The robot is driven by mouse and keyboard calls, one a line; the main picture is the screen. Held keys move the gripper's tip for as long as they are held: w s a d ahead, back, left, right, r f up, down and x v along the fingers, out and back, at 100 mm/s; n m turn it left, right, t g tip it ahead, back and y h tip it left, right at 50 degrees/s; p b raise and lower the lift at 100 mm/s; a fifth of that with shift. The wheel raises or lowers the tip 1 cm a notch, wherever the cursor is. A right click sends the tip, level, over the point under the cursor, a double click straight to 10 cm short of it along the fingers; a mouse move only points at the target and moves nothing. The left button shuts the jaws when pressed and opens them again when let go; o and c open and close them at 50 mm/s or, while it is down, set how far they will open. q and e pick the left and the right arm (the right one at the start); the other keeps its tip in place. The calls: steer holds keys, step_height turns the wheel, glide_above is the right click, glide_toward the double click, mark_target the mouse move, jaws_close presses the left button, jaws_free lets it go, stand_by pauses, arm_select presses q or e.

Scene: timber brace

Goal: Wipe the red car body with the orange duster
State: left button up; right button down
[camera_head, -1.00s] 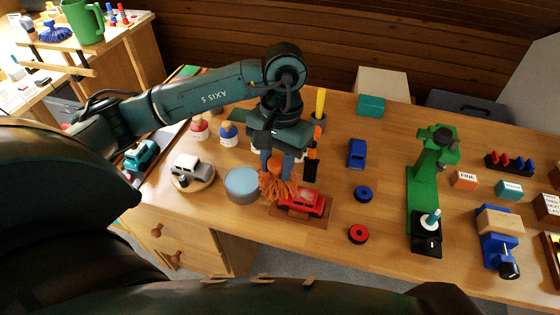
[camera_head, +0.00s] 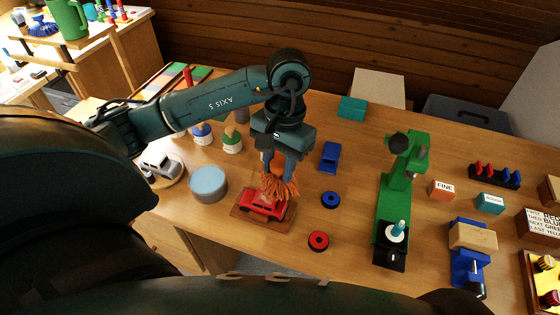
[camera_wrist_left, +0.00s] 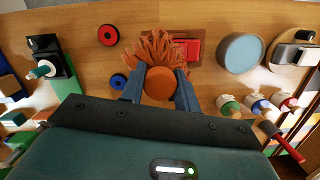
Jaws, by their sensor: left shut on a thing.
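My left gripper (camera_head: 277,163) is shut on the orange duster (camera_head: 280,184), fingers down, with the shaggy strands hanging below. The red car body (camera_head: 262,206) sits on a small wooden board (camera_head: 243,214) near the table's front edge. The strands are at the car's back right and cover part of it; firm contact is hard to tell. In the left wrist view, the duster's round orange handle (camera_wrist_left: 160,84) is between the fingers, and its strands overlap the left part of the red car (camera_wrist_left: 188,50). My right gripper is not in view.
A grey-blue round tub (camera_head: 208,184) stands left of the car. A green press (camera_head: 397,190) stands further right. Paint bottles (camera_head: 232,140) stand behind the tub.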

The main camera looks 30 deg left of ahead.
mark_target(279, 182)
arm_select(q)
step_height(279, 182, down, 4)
steer(key=shift+f+b, duration=0.25)
steer(key=shift+b, duration=0.5)
steer(key=shift+f, duration=0.35)
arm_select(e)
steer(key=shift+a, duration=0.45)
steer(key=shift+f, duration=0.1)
arm_select(q)
steer(key=shift+f, duration=0.1)
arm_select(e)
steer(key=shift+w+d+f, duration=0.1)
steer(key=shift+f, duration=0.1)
